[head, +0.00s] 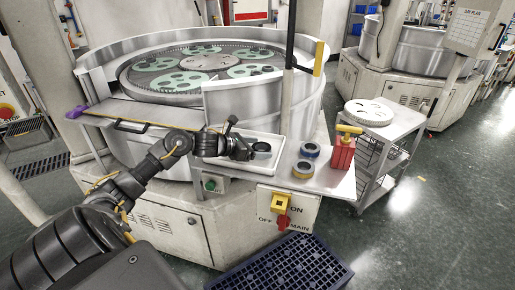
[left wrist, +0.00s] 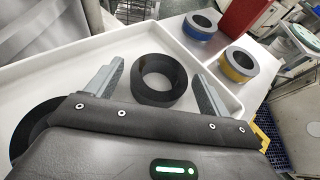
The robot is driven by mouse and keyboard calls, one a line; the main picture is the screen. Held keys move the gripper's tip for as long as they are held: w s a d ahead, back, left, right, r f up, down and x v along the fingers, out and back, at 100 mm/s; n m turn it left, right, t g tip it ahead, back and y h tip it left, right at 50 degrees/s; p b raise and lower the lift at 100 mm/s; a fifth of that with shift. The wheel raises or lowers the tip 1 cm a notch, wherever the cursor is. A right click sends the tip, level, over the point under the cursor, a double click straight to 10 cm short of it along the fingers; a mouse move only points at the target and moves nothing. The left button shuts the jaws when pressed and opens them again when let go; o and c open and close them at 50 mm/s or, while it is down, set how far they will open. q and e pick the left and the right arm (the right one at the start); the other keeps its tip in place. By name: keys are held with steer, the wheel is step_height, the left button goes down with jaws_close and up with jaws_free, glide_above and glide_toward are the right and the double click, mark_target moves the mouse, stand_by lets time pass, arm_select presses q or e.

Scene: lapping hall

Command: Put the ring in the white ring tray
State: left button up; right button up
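The white ring tray (head: 224,162) lies on the ledge at the front of the round machine; its rim also shows in the left wrist view (left wrist: 60,68). A black ring (left wrist: 138,82) lies flat in the tray and also shows in the head view (head: 262,154). My left gripper (head: 248,151) is low over the tray. In the left wrist view its fingers (left wrist: 158,72) are open, one on each side of this ring, with gaps visible. A second black ring (left wrist: 30,122) at the left is partly hidden by the gripper. My right gripper is out of view.
Right of the tray, a blue-banded ring (head: 310,150) and a yellow-banded ring (head: 303,169) lie on the ledge. A red can (head: 342,155) with a yellow top stands beside them. A trolley (head: 385,130) is farther right.

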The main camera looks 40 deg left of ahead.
arm_select(q)
steer(key=shift+o, duration=0.2)
steer(key=shift+s+r, duration=0.1)
steer(key=shift+r, duration=0.05)
steer(key=b+v, duration=0.3)
steer(key=v, duration=0.6)
steer(key=shift+s+a, duration=0.1)
steer(key=shift+s, duration=0.15)
steer(key=shift+b+v, duration=0.35)
steer(key=shift+v, duration=0.65)
steer(key=shift+s+r, duration=0.15)
steer(key=shift+r, duration=0.05)
